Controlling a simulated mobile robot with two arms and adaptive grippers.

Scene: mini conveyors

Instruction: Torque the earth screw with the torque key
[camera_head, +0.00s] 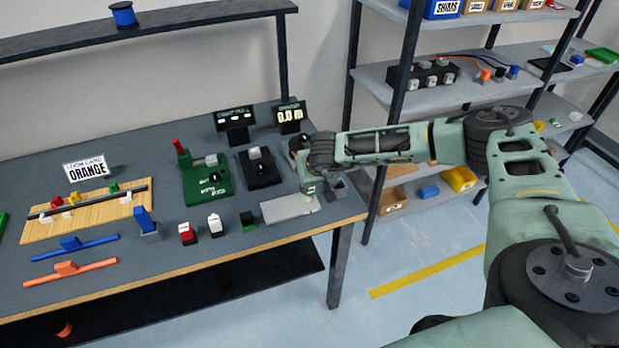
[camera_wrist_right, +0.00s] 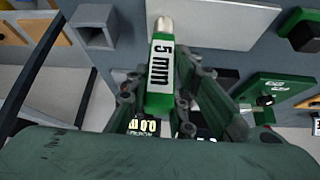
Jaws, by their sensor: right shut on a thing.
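My right gripper (camera_head: 309,186) is above the right end of the bench, near a light grey plate. In the right wrist view it is shut on a green key (camera_wrist_right: 160,70) with a white "5 mm" label and a metal tip. The tip points away from the gripper, over the bench between a grey hollow holder (camera_wrist_right: 96,32) and the grey plate (camera_wrist_right: 225,20). A green board (camera_head: 207,185) with a red post and a black knob is left of the gripper. I cannot make out the earth screw. My left gripper is out of view.
A black unit (camera_head: 260,169) and a readout display (camera_head: 290,114) stand behind and left of the gripper. Small red (camera_head: 187,235), white (camera_head: 215,225) and green-black (camera_head: 248,222) blocks line the front. A wooden loom board (camera_head: 88,214) lies at left. Shelves (camera_head: 445,96) stand at right.

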